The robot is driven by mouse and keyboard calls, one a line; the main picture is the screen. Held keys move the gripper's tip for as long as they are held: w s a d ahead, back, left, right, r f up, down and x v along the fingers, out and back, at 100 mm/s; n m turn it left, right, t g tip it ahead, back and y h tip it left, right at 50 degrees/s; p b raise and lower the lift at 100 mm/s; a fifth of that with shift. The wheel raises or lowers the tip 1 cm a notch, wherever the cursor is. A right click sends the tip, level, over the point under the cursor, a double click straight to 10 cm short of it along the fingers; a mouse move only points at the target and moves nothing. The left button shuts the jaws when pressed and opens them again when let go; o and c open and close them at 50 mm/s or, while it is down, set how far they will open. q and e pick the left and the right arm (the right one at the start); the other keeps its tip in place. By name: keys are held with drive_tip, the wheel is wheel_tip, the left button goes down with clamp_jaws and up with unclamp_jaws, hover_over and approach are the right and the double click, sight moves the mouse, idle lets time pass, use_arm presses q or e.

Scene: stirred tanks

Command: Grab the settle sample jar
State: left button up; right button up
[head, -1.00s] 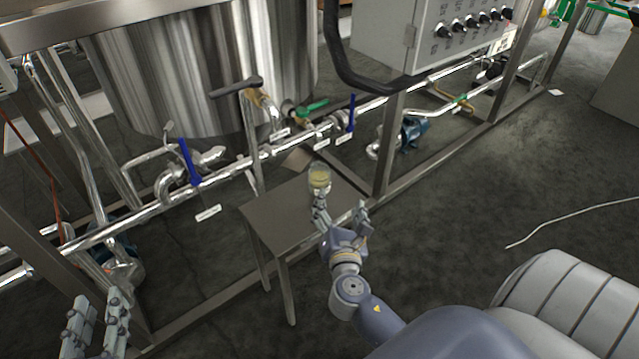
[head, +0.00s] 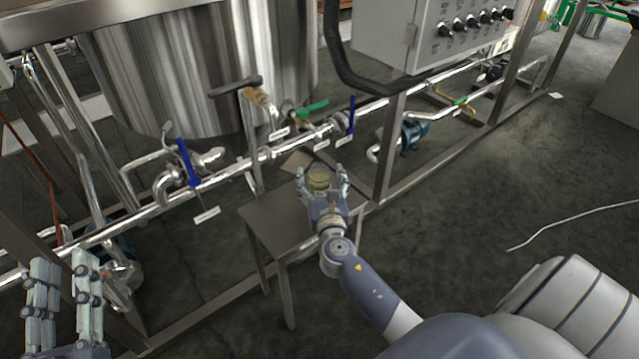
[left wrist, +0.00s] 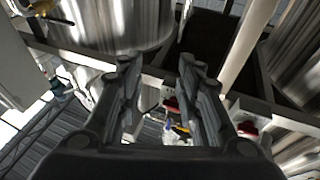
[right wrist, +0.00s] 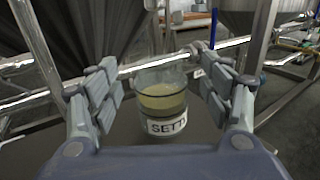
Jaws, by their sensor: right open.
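The settle sample jar (head: 319,181) is a clear glass jar with yellowish liquid, standing upright on a small metal table (head: 262,213). My right gripper (head: 322,178) is open, with one finger on each side of the jar and visible gaps between fingers and glass in the right wrist view. My left gripper (head: 62,285) is open and empty at the lower left, away from the table.
A large steel tank (head: 205,65) stands behind pipes with blue-handled valves (head: 188,162) and a green-handled valve (head: 310,108). A control box (head: 425,35) hangs at upper right. A frame post (head: 387,150) rises just right of the table. The floor at right is mostly clear.

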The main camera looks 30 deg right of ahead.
drive_tip(key=shift+x, duration=1.15)
drive_tip(key=c, duration=1.3)
use_arm(q)
drive_tip(key=shift+s+r+t+h, duration=0.2)
drive_tip(key=shift+r+t, duration=0.1)
drive_tip(key=shift+r, duration=0.3)
drive_tip(key=shift+s+r+t+h, duration=0.2)
drive_tip(key=shift+r+t, duration=0.1)
drive_tip(key=shift+r, duration=0.25)
drive_tip(key=shift+w+f, duration=0.1)
use_arm(e)
drive_tip(key=shift+r, duration=0.15)
